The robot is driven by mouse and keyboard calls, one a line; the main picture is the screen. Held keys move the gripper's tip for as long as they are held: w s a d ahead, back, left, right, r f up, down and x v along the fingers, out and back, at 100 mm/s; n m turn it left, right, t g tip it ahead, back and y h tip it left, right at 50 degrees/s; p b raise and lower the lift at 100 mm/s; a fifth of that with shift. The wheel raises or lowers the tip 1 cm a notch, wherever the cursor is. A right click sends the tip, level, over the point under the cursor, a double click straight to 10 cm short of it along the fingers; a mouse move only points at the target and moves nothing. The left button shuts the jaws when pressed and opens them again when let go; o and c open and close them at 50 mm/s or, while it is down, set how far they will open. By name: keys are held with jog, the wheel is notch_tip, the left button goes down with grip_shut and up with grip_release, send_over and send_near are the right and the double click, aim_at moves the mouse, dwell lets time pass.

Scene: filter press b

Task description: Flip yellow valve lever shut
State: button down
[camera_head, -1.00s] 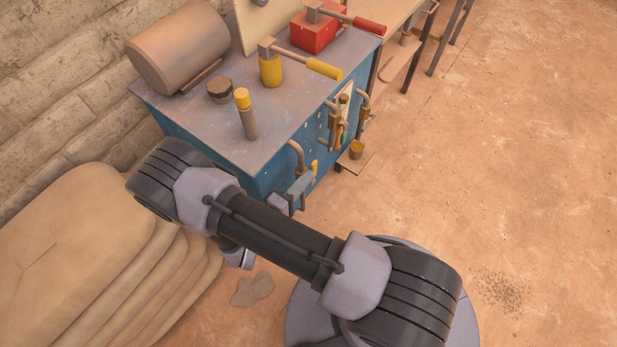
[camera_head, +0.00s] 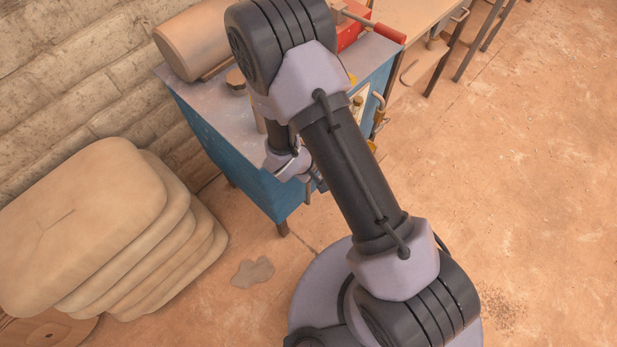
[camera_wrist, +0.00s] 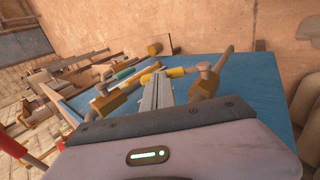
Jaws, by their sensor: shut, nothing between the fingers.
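The yellow valve lever (camera_wrist: 177,72) shows in the wrist view against the blue cabinet side, beside a brass valve body (camera_wrist: 204,84) with a grey pipe. My gripper (camera_wrist: 158,80) is shut and empty, with its fingers pointing toward the lever. Its fingertips overlap the lever's left end in the picture; I cannot tell whether they touch. In the head view my gripper (camera_head: 317,182) is beside the cabinet's near end, and my arm hides the lever and most of the side fittings.
Another brass valve (camera_wrist: 114,100) is left of my fingers. Stacked sacks (camera_head: 85,215) lie at left. The floor at right is clear.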

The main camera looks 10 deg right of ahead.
jog(key=shift+w+d+f+g+y+p, duration=0.35)
jog(key=shift+w+d+g+y, duration=0.25)
jog(key=shift+d+g+y, duration=0.45)
jog(key=shift+w+d+f+g+y, duration=0.15)
jog(key=shift+w+f+g+y, duration=0.2)
jog(key=shift+f+y, duration=0.45)
jog(key=shift+w+d+f, duration=0.25)
jog(key=shift+d+f, duration=0.15)
jog(key=shift+f, duration=0.2)
jog(key=shift+f+b, duration=0.1)
jog(key=shift+b, duration=0.25)
jog(key=shift+s, duration=0.1)
jog(key=w+d+p+v, duration=0.2)
jog(key=p+v, duration=0.7)
jog(key=v, duration=0.4)
jog(key=shift+d+r, duration=0.4)
jog(key=shift+r, duration=0.35)
jog(key=shift+w, duration=0.1)
